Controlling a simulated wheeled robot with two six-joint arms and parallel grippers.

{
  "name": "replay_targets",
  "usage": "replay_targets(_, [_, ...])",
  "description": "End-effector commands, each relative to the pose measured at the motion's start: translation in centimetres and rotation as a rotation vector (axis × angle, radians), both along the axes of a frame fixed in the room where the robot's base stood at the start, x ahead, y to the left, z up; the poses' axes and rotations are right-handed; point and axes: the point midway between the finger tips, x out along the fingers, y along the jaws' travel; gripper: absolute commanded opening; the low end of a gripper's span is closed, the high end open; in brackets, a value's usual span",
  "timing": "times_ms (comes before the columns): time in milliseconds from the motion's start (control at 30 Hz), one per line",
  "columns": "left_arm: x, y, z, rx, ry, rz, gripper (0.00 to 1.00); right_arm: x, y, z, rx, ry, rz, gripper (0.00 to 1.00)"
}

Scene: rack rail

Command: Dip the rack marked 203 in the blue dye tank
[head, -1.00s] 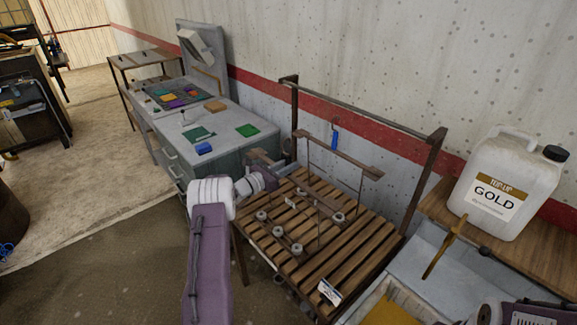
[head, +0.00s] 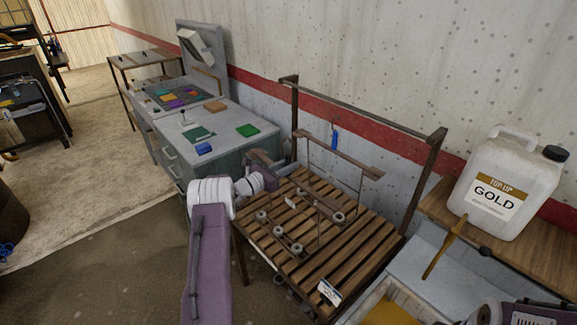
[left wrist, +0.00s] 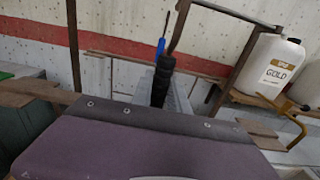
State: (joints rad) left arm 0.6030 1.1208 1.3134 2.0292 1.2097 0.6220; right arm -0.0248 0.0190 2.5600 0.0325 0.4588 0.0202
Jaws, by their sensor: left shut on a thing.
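Thin rods and round grey weights (head: 278,236) show below this bar, over the slats. A second rack's wooden bar (head: 345,157) stands behind it with thin rods going down. I cannot read the number 203 on either rack. In the left wrist view, brown wood (left wrist: 40,98) shows beside my purple gripper body; the fingertips are hidden. I cannot make out a blue dye tank. My right gripper is out of view.
The slatted bench (head: 330,264) has a dark upright frame (head: 408,205) at its back. A white GOLD jug (head: 505,190) and a tank with yellow contents (head: 388,312) are at the right. A grey cabinet (head: 225,122) with coloured pieces stands at the left.

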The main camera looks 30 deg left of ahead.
Motion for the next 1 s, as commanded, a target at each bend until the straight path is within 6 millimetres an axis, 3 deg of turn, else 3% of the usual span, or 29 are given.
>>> replay_targets(433, [0.0, 0.0, 0.3, 0.001, -0.002, -0.001, 0.0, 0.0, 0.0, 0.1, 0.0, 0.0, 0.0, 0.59])
replay_targets(1000, [0.0, 0.0, 3.3, 0.002, -0.003, 0.0, 0.0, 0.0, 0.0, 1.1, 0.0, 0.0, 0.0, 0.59])
